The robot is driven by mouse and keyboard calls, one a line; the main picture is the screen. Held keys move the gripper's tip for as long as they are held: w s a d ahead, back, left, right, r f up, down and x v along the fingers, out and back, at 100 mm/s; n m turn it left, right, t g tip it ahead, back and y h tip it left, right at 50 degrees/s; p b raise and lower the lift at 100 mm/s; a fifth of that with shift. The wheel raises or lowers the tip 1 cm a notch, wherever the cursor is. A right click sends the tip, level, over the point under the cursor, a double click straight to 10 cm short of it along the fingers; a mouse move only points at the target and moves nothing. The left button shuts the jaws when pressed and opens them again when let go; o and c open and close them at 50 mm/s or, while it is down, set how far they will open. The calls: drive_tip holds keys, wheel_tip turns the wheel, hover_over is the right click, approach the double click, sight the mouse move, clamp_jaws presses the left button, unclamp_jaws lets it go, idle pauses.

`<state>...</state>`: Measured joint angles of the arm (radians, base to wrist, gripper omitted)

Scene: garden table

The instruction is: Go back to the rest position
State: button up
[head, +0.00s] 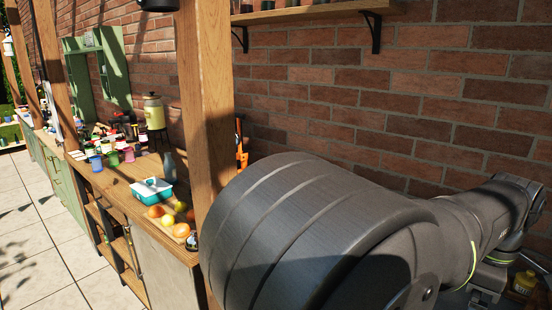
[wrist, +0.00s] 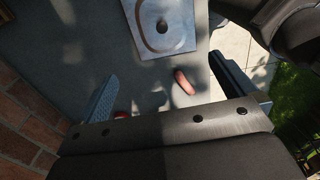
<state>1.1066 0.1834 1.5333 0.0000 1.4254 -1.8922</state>
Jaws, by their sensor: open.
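My gripper (wrist: 168,92) shows in the wrist view with its two fingers wide apart, one at the left and one at the right. Nothing is between the fingers in its grip. Below it lies a grey surface (wrist: 125,65). A reddish-brown, sausage-shaped object (wrist: 185,82) lies on that surface, seen between the fingers and nearer the right one. In the head view my own dark arm fills the lower right, and the fingers cannot be made out there.
A small red thing (wrist: 120,115) shows beside the left finger. A pale board with a basin-like outline (wrist: 160,25) lies beyond. A brick wall (head: 430,90) runs behind my arm. A wooden post (head: 205,100) stands close to it. A teal-and-white container (head: 152,191) and fruit (head: 180,206) sit on the counter.

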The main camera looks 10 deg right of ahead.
wheel_tip(320, 180, down, 8)
wheel_tip(320, 180, up, 8)
idle(0.3)
